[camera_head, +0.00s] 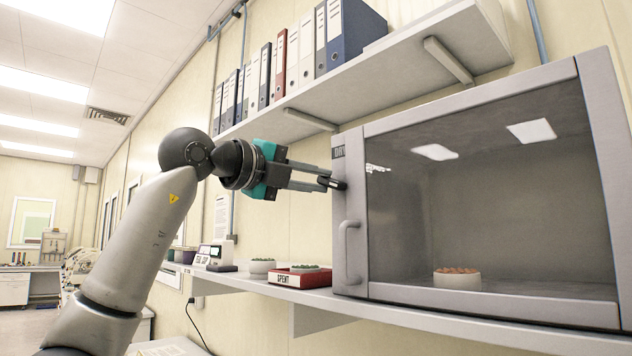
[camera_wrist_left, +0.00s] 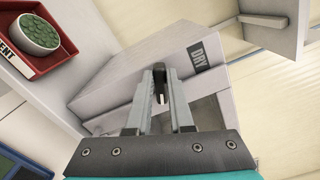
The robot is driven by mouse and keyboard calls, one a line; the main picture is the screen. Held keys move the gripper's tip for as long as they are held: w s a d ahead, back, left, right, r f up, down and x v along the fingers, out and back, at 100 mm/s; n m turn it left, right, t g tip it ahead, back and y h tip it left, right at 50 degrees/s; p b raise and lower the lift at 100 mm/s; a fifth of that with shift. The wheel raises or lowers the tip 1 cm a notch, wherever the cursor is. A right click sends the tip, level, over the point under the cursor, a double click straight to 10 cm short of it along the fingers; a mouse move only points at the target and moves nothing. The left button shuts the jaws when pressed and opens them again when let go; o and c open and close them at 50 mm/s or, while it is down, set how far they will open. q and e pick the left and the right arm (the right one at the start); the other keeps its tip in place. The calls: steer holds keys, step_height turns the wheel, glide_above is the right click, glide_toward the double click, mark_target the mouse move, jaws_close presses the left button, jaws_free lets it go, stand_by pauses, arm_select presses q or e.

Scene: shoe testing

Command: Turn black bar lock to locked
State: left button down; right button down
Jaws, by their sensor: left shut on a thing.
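The black bar lock (camera_head: 340,185) is on the upper left of the grey cabinet's (camera_head: 349,290) front frame, below a small dark label. My left gripper (camera_head: 326,183) reaches in from the left with its fingers shut on the lock. In the left wrist view the lock (camera_wrist_left: 162,96) shows between the two fingertips (camera_wrist_left: 160,72), in front of the cabinet (camera_wrist_left: 130,60) with its "DRY" label (camera_wrist_left: 200,65). The fingers partly hide the lock, so its exact angle is hard to tell. My right gripper is not in view.
The cabinet door has a handle (camera_head: 348,250) below the lock. Behind the glass stands a white bowl (camera_head: 457,281) of orange-brown pieces. A red "SPENT" tray (camera_head: 300,281) and a bowl of green beads (camera_head: 262,267) stand to the left. Binders (camera_head: 345,35) line the shelf above.

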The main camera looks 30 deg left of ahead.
arm_select(q)
steer(key=shift+a+f+n+b, duration=0.15)
steer(key=shift+n+b, duration=0.3)
steer(key=shift+n, duration=1.75)
steer(key=c, duration=0.8)
jaws_free()
steer(key=shift+f, duration=0.1)
steer(key=b+v, duration=0.3)
steer(key=v, duration=1.2)
steer(key=shift+s, duration=0.1)
